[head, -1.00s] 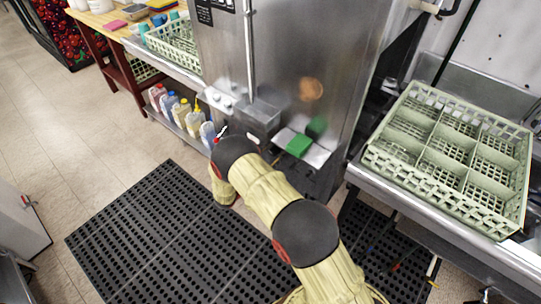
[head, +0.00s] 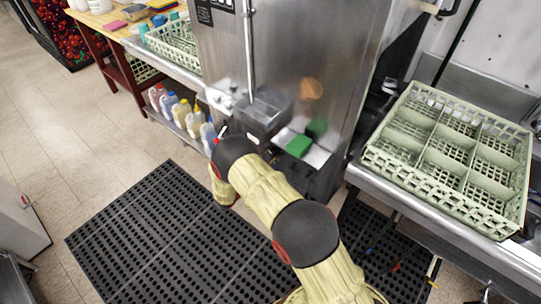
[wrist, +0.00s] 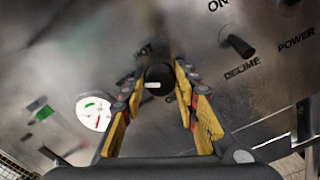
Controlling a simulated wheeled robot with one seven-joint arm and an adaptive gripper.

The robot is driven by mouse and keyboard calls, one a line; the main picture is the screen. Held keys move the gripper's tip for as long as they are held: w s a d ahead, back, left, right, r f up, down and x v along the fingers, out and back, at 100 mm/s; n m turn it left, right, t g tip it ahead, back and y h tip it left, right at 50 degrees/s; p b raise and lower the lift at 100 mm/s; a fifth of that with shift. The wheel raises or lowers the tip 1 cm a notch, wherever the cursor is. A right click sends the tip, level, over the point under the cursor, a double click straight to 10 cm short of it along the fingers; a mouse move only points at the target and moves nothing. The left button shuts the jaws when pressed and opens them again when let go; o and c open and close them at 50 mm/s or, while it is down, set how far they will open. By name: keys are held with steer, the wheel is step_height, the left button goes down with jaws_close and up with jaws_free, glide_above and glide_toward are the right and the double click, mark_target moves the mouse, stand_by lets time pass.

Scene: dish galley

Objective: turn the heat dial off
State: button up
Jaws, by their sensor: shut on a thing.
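The heat dial (wrist: 160,74) is a round black knob with a short white mark, on the steel control panel in the wrist view. Part of a word reading "OT" shows up and left of it; the lettering below it is mostly hidden. My gripper (wrist: 158,84) has its two yellow-padded fingers on either side of the dial and is shut on it. In the head view, my arm hides the gripper and the dial at the front of the steel machine (head: 283,50).
A black switch (wrist: 237,43) labelled DELIME sits right of the dial. A white gauge (wrist: 93,112) with a red needle is at its left. In the head view, a green dish rack (head: 440,147) stands on the right counter, and several bottles (head: 180,112) stand left.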

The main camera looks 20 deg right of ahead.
steer(key=shift+n, duration=0.3)
steer(key=n, duration=0.5)
steer(key=shift+w+p, duration=0.1)
steer(key=shift+p, duration=0.3)
steer(key=n+p, duration=0.1)
steer(key=n, duration=0.5)
steer(key=shift+a+n, duration=0.1)
steer(key=shift+n, duration=0.3)
steer(key=n+p, duration=0.1)
steer(key=n, duration=0.5)
steer(key=shift+w, duration=0.15)
steer(key=n, duration=0.5)
steer(key=shift+a+f+n+p, duration=0.1)
steer(key=shift+f+n+p, duration=0.05)
steer(key=shift+n+p, duration=0.2)
steer(key=o, duration=1.2)
steer(key=shift+c, duration=0.2)
